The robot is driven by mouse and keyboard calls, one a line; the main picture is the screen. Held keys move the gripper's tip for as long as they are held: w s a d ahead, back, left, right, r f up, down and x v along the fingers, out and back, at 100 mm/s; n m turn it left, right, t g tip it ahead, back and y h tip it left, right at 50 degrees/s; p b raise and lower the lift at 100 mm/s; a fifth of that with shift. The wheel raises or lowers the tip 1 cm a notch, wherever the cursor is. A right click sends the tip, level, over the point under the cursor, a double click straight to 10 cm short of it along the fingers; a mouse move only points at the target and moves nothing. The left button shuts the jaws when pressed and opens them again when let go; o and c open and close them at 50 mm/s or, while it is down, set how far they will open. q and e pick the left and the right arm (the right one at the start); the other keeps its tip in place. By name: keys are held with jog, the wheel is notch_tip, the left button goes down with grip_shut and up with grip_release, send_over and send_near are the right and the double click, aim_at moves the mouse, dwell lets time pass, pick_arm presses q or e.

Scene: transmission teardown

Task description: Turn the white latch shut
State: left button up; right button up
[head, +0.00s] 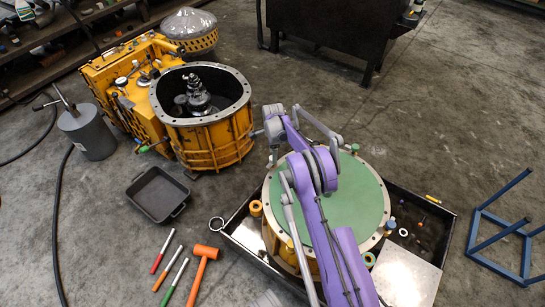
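A yellow transmission housing (215,140) stands open on the floor, with dark shafts and gears (198,95) inside its round opening. I cannot make out a white latch in this view. A purple and grey arm of mine comes in from the bottom, right of centre, and reaches up over a round green-topped part. Its grey end, which I take for my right gripper (273,124), is just right of the open housing. A gap seems to separate them. Its fingers are too small and partly hidden to read. My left gripper is not in view.
The green-topped yellow drum (364,200) sits in a black tray (436,218) with small parts. A black pan (158,194), an orange mallet (204,262) and several markers lie on the floor. A blue frame (503,228) stands right. A grey cylinder (90,135) stands left.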

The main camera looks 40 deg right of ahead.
jog(key=shift+f, duration=0.85)
grip_shut()
